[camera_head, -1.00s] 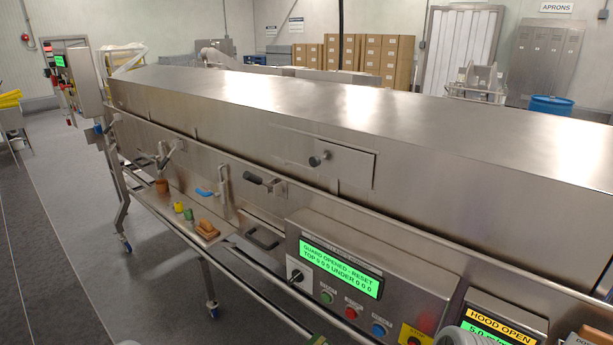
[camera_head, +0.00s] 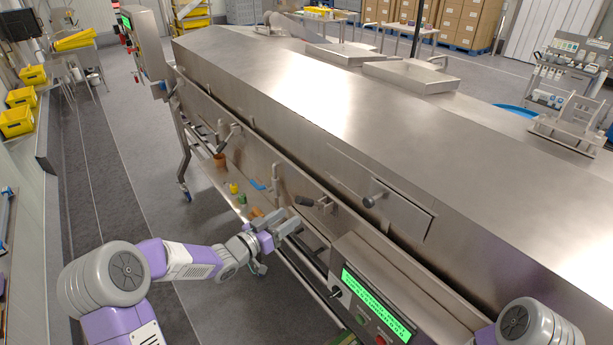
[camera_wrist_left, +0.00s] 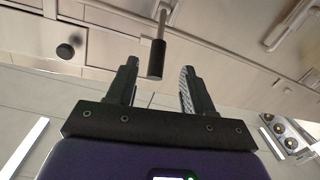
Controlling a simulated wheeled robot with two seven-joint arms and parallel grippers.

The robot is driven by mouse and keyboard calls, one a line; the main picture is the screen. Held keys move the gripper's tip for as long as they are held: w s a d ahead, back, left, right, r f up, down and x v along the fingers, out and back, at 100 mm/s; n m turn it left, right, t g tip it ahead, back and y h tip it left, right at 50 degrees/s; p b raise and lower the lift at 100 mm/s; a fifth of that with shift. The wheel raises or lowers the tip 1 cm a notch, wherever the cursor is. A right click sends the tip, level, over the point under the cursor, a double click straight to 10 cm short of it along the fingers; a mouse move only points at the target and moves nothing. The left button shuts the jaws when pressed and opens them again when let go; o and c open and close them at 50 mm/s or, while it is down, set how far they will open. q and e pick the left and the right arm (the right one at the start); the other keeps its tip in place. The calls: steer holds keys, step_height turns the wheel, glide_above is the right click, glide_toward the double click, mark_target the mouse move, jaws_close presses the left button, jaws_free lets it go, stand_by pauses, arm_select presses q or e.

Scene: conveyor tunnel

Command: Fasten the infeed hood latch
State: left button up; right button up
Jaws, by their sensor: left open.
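A latch lever with a black grip (camera_head: 304,200) sticks out from the side of the steel tunnel hood (camera_head: 290,110), below the small door with a knob. A second black-gripped lever (camera_head: 229,138) is farther along the side; I cannot tell from labels which is the infeed hood latch. My left gripper (camera_head: 287,222) is open and empty, just below the nearer lever. In the left wrist view a black grip (camera_wrist_left: 156,58) on a metal stem appears between the open fingertips, apparently not touching them. My right gripper is out of view.
A blue handle (camera_head: 258,184) and a shelf with small coloured items (camera_head: 234,188) lie beyond my gripper. A control box with a green display (camera_head: 375,305) juts out at its right. A small door's knob (camera_head: 369,201) protrudes above.

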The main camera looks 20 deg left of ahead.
mark_target(303, 201)
arm_select(q)
steer(key=shift+m, duration=0.3)
steer(key=w+d, duration=0.1)
steer(key=w, duration=0.1)
steer(key=w+d+r+p, duration=0.1)
steer(key=w, duration=0.1)
steer(key=w+d+r, duration=0.1)
steer(key=w, duration=0.1)
steer(key=shift+w+d, duration=0.3)
steer(key=shift+c, duration=0.5)
jaws_close()
